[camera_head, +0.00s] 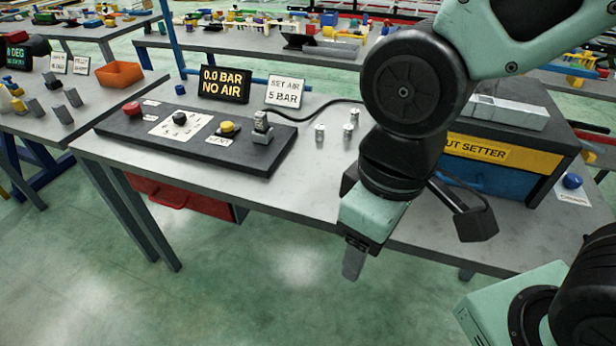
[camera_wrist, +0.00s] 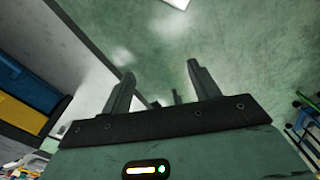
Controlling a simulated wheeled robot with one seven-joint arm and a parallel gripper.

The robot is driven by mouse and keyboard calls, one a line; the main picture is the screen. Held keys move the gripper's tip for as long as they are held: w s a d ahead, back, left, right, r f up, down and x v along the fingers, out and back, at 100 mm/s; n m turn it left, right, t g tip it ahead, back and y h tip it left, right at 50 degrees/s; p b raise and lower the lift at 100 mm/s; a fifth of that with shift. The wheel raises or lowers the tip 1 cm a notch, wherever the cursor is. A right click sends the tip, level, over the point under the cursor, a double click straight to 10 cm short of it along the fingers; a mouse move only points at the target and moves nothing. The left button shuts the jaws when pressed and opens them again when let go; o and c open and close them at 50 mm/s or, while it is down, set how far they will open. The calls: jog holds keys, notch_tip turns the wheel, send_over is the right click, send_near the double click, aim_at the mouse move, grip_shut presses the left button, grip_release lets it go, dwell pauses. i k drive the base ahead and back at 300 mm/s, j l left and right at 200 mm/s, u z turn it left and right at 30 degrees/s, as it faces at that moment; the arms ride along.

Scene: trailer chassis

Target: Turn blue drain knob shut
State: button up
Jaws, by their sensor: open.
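The blue drain knob (camera_head: 572,181) sits at the right end of the table, on a white label (camera_head: 573,198) whose wording is too small to read. My gripper (camera_head: 353,264) hangs in front of the table's front edge, well to the left of the knob and apart from it. In the wrist view its two fingers (camera_wrist: 160,85) stand apart with nothing between them, so it is open and empty. The knob does not show clearly in the wrist view, so I cannot tell its turn position from there.
A cabinet (camera_head: 508,148) with a yellow sign stands behind my arm, left of the knob. A dark panel (camera_head: 250,155) with red, black and yellow controls lies on the table (camera_head: 320,185). A display (camera_head: 224,84) reads "0.0 BAR NO AIR". Open floor (camera_head: 270,270) lies in front.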

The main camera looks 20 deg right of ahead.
aim_at(571, 181)
jog(key=l+z, duration=0.15)
jog(key=z, duration=1.45)
jog(key=i+j+z, duration=0.15)
jog(key=i+j, duration=0.05)
jog(key=i, duration=0.1)
